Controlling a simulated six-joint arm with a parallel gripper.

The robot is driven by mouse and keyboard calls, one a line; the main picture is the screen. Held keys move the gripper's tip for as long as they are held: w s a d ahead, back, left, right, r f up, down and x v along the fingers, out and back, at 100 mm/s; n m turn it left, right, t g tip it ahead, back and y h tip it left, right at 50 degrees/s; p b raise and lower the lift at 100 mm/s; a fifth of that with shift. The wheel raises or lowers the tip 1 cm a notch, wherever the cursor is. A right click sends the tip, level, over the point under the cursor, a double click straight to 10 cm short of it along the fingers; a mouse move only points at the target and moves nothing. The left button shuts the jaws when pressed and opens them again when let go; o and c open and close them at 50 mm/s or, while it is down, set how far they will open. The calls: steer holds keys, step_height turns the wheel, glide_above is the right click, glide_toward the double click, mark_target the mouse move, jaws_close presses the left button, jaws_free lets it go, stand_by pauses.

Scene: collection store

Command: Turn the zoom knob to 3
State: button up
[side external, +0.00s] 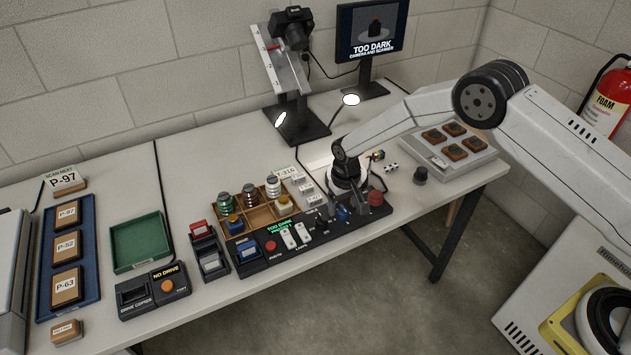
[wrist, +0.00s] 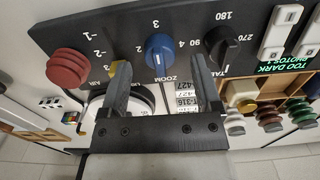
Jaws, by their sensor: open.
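The blue zoom knob (wrist: 160,52) sits on the black control panel (side external: 300,240), with ZOOM printed beside it in the wrist view. The figures 2, 3 and 4 stand around it, the 3 at its upper edge in that view. The blue knob also shows in the side view (side external: 343,214), just below my arm's end. My gripper (wrist: 160,74) is open and empty. Its two fingers straddle the knob's position in the wrist view, with gaps on both sides and no contact visible.
A red knob (wrist: 67,68) and a black knob (wrist: 222,46) flank the blue one. White switches (side external: 290,237) stand farther left on the panel. A wooden compartment box with spools (side external: 255,213) stands behind. The monitor (side external: 371,30) reads TOO DARK.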

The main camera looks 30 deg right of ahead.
mark_target(346, 211)
steer(key=shift+r, duration=2.95)
steer(key=shift+s+d+r, duration=0.2)
steer(key=shift+d+r, duration=0.05)
steer(key=shift+r, duration=0.25)
steer(key=s+d+r+t, duration=0.1)
steer(key=s+d+r, duration=0.6)
steer(key=s+r, duration=0.35)
steer(key=s+d+r, duration=0.1)
steer(key=s+d, duration=0.1)
steer(key=s, duration=0.5)
steer(key=s+d+r+t, duration=0.1)
steer(key=s, duration=0.7)
steer(key=shift+d+r+t, duration=0.3)
steer(key=shift+d+r, duration=0.05)
steer(key=shift+r, duration=0.05)
